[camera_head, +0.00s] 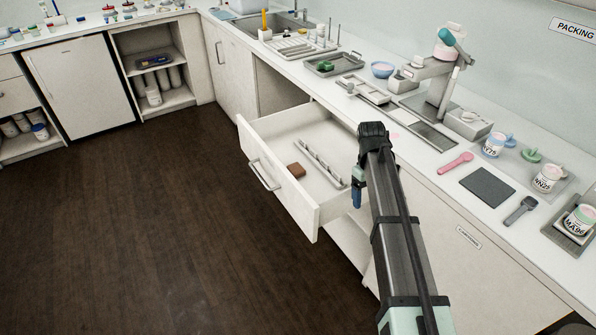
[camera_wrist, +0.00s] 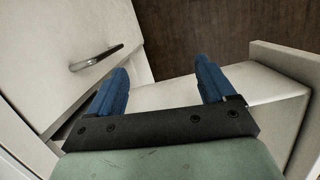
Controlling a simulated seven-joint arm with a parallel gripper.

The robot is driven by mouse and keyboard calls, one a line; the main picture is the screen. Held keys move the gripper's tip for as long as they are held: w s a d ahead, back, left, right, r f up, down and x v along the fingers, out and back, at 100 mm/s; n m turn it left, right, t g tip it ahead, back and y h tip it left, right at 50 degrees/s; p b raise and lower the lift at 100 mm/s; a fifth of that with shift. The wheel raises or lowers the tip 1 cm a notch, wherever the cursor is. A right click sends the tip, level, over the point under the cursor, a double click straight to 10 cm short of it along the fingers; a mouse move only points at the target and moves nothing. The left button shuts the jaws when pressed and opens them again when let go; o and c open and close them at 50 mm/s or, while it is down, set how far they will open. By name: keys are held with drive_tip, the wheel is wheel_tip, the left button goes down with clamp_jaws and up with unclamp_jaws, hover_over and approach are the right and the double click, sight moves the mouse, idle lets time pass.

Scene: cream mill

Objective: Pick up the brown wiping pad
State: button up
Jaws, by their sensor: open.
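The brown wiping pad (camera_head: 296,170) is a small block lying on the floor of the pulled-out white drawer (camera_head: 280,128), near its front, in the head view. A long grey slotted divider (camera_head: 322,165) lies in the drawer to the right of the pad. My gripper (camera_head: 357,198) points down near the drawer's right side, to the right of the pad and apart from it. In the wrist view my gripper (camera_wrist: 162,70) shows two blue fingers spread apart with nothing between them. The pad does not show in the wrist view.
The drawer's front panel has a bar handle (camera_head: 262,175). The worktop (camera_head: 430,160) behind it holds a mill (camera_head: 440,75), trays, a pink tool (camera_head: 455,163), a dark mat (camera_head: 487,187) and several mugs. The dark wooden floor (camera_head: 150,220) is clear.

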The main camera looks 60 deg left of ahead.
drive_tip(key=s+a+r+n, duration=0.1)
drive_tip(key=s+a+r, duration=0.3)
drive_tip(key=a+r, duration=0.3)
drive_tip(key=y, duration=0.2)
hover_over(296, 168)
drive_tip(key=f, duration=0.9)
drive_tip(key=shift+a+f, duration=0.2)
drive_tip(key=shift+f, duration=0.2)
drive_tip(key=shift+d+f, duration=0.15)
drive_tip(key=shift+f, duration=1.25)
drive_tip(key=shift+d+f, duration=0.1)
drive_tip(key=shift+f, duration=1.25)
drive_tip(key=c, duration=1.1)
wheel_tip(296, 168, up, 10)
